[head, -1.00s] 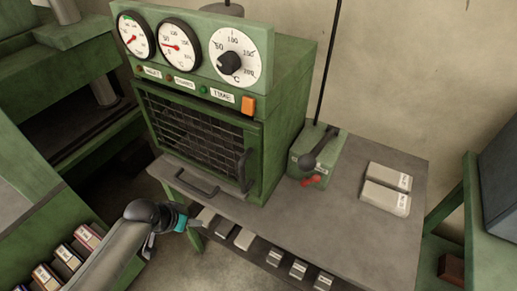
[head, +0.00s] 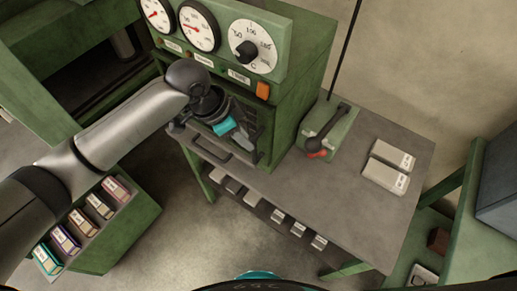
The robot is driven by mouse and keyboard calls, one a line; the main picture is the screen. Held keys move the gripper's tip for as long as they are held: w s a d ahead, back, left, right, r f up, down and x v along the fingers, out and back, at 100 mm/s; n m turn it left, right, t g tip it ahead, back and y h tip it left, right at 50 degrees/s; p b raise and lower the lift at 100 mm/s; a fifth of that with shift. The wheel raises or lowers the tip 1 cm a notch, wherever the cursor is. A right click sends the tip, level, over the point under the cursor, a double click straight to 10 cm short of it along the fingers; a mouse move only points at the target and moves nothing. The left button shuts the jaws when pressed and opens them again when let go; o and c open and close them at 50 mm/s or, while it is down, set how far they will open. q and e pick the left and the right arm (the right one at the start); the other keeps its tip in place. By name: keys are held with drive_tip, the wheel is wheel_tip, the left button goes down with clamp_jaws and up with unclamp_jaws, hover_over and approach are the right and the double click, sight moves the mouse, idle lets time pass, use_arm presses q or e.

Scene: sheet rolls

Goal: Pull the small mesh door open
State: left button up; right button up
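The small mesh door (head: 262,117) is on the front of the green machine, under the dials. My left arm and gripper cover most of it, and it looks shut. Its upright dark handle is hard to make out behind the gripper. My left gripper (head: 236,135) has teal fingertips and is at the right part of the door, close to where the handle is. I cannot tell whether it touches the handle or how far its fingers are apart. My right gripper is not in view.
A dark horizontal handle (head: 210,151) sticks out below the door. To the right, a green lever box (head: 327,130) and pale blocks (head: 387,167) stand on the grey table (head: 345,205). Several small blocks lie on the shelf below. Coloured boxes (head: 82,222) stand at lower left.

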use_arm(q)
hover_over(258, 161)
wheel_tip(258, 161, down, 8)
drive_tip(key=shift+f, duration=0.25)
clamp_jaws()
idle(1.4)
